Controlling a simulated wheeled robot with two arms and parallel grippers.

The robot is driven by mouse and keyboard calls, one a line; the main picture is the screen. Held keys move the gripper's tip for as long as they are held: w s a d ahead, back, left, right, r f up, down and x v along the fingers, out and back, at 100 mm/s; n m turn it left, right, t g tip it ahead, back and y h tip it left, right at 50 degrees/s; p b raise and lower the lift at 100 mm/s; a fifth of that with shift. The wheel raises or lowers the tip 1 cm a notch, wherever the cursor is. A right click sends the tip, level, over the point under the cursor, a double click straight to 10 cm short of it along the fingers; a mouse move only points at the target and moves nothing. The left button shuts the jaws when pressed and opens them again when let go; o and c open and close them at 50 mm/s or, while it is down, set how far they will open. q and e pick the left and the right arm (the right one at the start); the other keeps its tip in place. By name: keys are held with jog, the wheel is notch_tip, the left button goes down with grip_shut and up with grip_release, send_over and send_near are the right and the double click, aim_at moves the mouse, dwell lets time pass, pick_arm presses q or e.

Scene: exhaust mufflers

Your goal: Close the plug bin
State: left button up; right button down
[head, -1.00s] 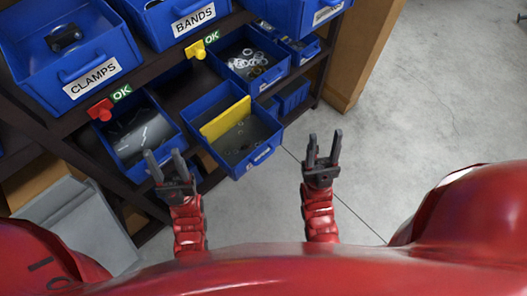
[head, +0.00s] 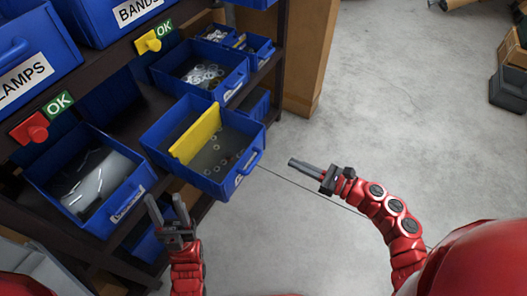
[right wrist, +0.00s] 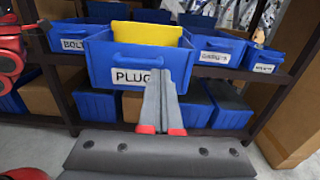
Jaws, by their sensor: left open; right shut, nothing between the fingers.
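The plug bin (head: 160,138) is blue with a yellow divider (head: 197,134) and several small rings inside. It juts out from the shelf, further than its neighbours. In the right wrist view the plug bin (right wrist: 103,58) faces me, with its PLUGS label partly covered by my fingers. My right gripper (head: 292,162) is shut and empty, pointing left toward the bin's front handle (head: 250,163), with a gap between them in the head view. My left gripper (head: 166,203) is open and empty, in front of the bins and below the plug bin.
A blue bin with grey, shiny contents (head: 125,212) is left of the plug bin, and a bin of rings (head: 225,92) is right of it.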

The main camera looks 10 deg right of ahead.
aim_at(207, 124)
jog(key=x, duration=1)
jog(key=shift+a+r+p, duration=0.1)
jog(key=shift+a+p, duration=0.15)
jog(key=shift+p, duration=0.1)
jog(key=shift+x, duration=0.8)
jog(key=shift+w+a+b, duration=0.3)
jog(key=shift+a+b, duration=0.05)
jog(key=shift+b, duration=0.05)
jog(key=b+x, duration=1.2)
jog(key=x, duration=1)
jog(key=shift+f, duration=0.2)
jog(key=shift+w+a+b, duration=0.35)
jog(key=shift+a, duration=0.15)
jog(key=shift+a+r, duration=0.1)
jog(key=shift+r, duration=0.1)
jog(key=shift+w+r, duration=0.1)
jog(key=shift+r, duration=0.1)
